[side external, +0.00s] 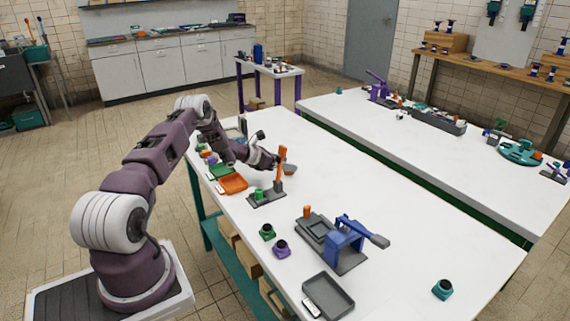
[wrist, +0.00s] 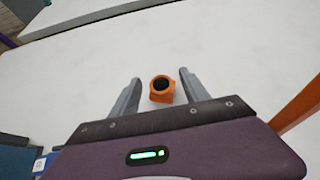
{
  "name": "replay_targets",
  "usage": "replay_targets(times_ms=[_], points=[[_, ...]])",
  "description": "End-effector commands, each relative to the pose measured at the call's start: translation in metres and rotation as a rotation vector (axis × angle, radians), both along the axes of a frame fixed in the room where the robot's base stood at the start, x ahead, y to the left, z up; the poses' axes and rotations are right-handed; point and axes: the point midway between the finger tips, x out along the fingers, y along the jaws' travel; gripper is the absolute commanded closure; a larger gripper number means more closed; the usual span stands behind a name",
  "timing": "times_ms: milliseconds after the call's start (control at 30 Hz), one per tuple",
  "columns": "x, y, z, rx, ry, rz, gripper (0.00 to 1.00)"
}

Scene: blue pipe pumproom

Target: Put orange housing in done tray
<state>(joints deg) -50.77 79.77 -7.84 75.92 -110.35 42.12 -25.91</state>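The orange housing (wrist: 155,97), a small block with a round dark opening, stands on the white table in the wrist view. My gripper (wrist: 160,78) is open, with one finger on each side of the housing and a visible gap at both. In the side external view my gripper (side external: 283,166) is low over the far left part of the table, behind an upright orange lever; the housing is mostly hidden there. A dark grey tray (side external: 345,305) with a white label lies at the near edge of the table. I cannot read its label.
Orange (side external: 233,184) and green (side external: 220,172) trays lie at the left edge. Green (side external: 267,232), purple (side external: 281,249) and teal (side external: 443,290) housings and a blue press (side external: 345,243) stand nearer. The table's right middle is clear.

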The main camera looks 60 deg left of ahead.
Motion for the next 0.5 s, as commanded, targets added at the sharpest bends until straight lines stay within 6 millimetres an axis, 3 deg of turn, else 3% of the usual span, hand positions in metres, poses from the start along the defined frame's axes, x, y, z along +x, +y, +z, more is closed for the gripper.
replay_targets(times_ms=[267,500], points=[[-0.004,0.001,0.005,-0.001,0.001,0.0,0.46],[-0.054,0.005,0.033,-0.002,0.001,0.003,0.46]])
